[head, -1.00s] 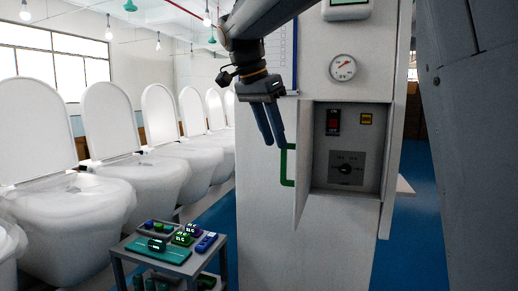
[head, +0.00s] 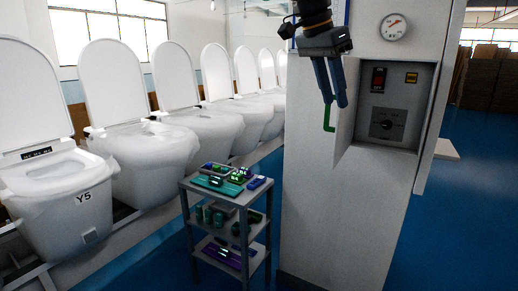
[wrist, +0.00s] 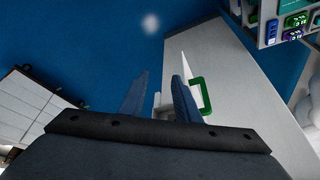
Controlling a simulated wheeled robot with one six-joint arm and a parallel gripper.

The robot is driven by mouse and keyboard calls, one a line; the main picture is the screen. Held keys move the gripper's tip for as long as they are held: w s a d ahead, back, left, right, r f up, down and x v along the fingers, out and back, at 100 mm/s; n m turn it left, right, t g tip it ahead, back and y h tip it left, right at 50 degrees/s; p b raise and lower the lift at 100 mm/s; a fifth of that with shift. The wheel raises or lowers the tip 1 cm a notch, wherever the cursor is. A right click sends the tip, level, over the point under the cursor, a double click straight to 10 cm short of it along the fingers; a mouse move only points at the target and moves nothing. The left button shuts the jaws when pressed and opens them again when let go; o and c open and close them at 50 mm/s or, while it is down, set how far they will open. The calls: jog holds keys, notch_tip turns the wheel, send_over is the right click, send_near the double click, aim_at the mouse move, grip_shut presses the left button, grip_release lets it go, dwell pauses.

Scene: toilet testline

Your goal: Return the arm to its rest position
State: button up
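My gripper (head: 334,103) points down in front of the white cabinet (head: 335,215), beside the open control box. Its two blue fingers show in the wrist view (wrist: 160,98) with a gap between them and nothing held. The green handle (head: 328,118) of the box door is just left of and partly behind the fingers in the head view. In the wrist view the green handle (wrist: 206,97) lies just right of the right finger; I cannot tell whether they touch. The control box (head: 388,105) stands open, with a red switch and a dark knob inside.
A grey shelf cart (head: 188,205) with several small devices stands left of the cabinet. A row of white toilets (head: 65,185) runs along the left. A round gauge (head: 393,27) is above the box. Blue floor (head: 455,225) is clear at the right.

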jog(key=s+f+n+y, duration=0.1)
jog(key=s+f+n, duration=0.25)
jog(key=f, duration=0.65)
jog(key=s+f+n+y, duration=0.1)
jog(key=s+f+n, duration=0.25)
jog(key=f, duration=0.75)
jog(key=s+d+f+n+y, duration=0.1)
jog(key=s+f+n, duration=0.5)
jog(key=s+f, duration=0.8)
jog(key=shift+s+d+f+g+y, duration=0.2)
jog(key=shift+f+g+y, duration=0.1)
jog(key=shift+f+y, duration=0.45)
jog(key=shift+a+f, duration=0.1)
jog(key=shift+a, duration=0.05)
